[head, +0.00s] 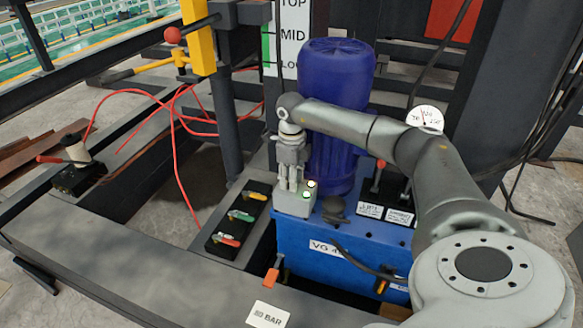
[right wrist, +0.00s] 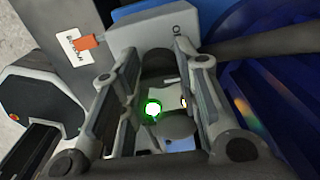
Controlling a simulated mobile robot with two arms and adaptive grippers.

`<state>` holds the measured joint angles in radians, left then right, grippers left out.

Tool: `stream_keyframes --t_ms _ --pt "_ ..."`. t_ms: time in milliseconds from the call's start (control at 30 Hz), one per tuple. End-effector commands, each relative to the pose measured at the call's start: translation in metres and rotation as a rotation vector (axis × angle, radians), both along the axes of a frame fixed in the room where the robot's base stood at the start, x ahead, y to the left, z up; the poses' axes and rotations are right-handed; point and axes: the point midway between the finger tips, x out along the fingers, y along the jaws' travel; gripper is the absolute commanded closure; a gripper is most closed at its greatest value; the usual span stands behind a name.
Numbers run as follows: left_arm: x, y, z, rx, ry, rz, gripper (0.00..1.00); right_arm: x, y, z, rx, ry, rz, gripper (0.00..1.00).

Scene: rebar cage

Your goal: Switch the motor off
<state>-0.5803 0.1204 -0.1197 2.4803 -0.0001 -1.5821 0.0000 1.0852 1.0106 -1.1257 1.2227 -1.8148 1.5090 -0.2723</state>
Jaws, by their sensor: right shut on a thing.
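The blue motor (head: 335,85) stands upright on the blue power unit (head: 345,250). A light grey switch box (head: 298,205) is at the unit's near left corner, with a lit green button (head: 306,195) and a second small light (head: 311,183). In the right wrist view the box (right wrist: 150,42) and the glowing green button (right wrist: 152,108) show between the fingers. My right gripper (head: 288,187) points down at the box top, left of the lights. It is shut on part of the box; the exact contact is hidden. My left gripper is out of view.
A black valve block with coloured levers (head: 240,217) lies left of the box. A black knob (head: 335,207), a red-tipped lever (head: 380,164) and a round gauge (head: 425,118) are on the right. Red hoses (head: 172,130) loop at the left. A steel beam (head: 130,250) runs in front.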

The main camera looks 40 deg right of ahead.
Motion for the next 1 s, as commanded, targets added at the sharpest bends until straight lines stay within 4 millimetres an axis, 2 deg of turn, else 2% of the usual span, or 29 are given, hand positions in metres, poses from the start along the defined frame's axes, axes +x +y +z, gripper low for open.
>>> stream_keyframes --t_ms 33,100,200,300,533,733,1000 --pt "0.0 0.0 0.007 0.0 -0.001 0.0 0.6 0.0 0.0 0.003 -0.001 0.0 0.038 0.94" --pt "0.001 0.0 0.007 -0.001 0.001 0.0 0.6 0.0 0.0 0.003 -0.001 0.0 0.105 0.94" --pt "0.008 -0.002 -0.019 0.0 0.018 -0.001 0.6 0.0 0.0 0.003 -0.001 0.0 0.199 0.94" --pt "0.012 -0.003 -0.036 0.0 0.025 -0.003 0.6 0.0 0.0 0.002 -0.001 0.0 0.294 0.94" --pt "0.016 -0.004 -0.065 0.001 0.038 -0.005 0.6 0.0 0.0 0.002 0.0 -0.001 0.505 0.94" --pt "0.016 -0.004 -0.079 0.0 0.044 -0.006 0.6 0.001 0.0 0.001 0.0 -0.001 0.657 0.94" --pt "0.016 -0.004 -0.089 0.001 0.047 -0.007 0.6 0.001 0.0 0.001 0.0 -0.003 0.79 0.94"
